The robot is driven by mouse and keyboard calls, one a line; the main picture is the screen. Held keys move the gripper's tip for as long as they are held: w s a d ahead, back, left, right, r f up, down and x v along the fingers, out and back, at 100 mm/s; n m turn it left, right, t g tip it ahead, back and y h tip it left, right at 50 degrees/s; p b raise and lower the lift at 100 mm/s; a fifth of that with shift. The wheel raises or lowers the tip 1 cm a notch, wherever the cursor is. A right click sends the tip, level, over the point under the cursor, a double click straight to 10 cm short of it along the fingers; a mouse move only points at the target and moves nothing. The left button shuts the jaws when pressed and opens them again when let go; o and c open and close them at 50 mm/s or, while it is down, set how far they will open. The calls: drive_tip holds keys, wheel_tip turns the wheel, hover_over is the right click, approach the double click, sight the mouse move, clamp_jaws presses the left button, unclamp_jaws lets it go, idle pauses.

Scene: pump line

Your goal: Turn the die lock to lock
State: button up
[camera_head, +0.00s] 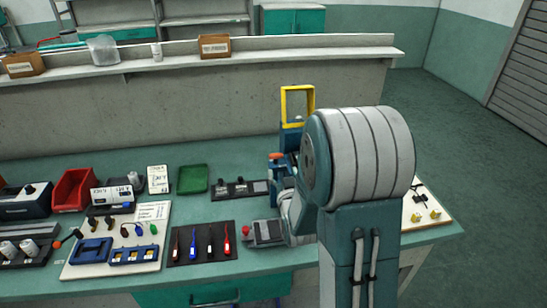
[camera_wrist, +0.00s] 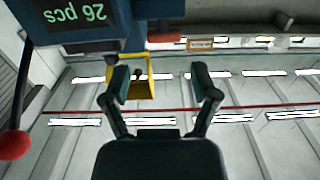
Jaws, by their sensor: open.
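The press (camera_head: 290,140) is a blue machine with a yellow frame (camera_head: 298,89) on top, behind my arm at the back of the bench. In the wrist view, which is upside down, its dark blue body (camera_wrist: 95,12) carries a green "26 pcs" display (camera_wrist: 72,14). A dark lever with a red ball (camera_wrist: 14,145) shows at the left there. I cannot make out the die lock for certain in either view. My gripper (camera_wrist: 160,78) is open with nothing between its fingers, and the yellow frame (camera_wrist: 140,96) appears beyond it.
Left of my arm lie a dark mat (camera_head: 202,258) with screwdrivers, a white board (camera_head: 80,268) with blue fixtures, a green tray (camera_head: 193,179) and a red bin (camera_head: 74,190). A grey device (camera_head: 266,232) sits close to my arm. A low wall stands behind the bench.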

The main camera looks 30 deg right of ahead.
sight(276, 157)
drive_tip(key=x, duration=0.5)
drive_tip(key=a+x, duration=0.1)
drive_tip(key=x, duration=0.1)
drive_tip(key=shift+w+d, duration=0.1)
drive_tip(key=shift+w, duration=0.4)
drive_tip(key=shift+w+d, duration=0.15)
drive_tip(key=shift+d, duration=0.25)
drive_tip(key=c, duration=0.6)
drive_tip(key=shift+a, duration=0.15)
drive_tip(key=shift+c, duration=1.4)
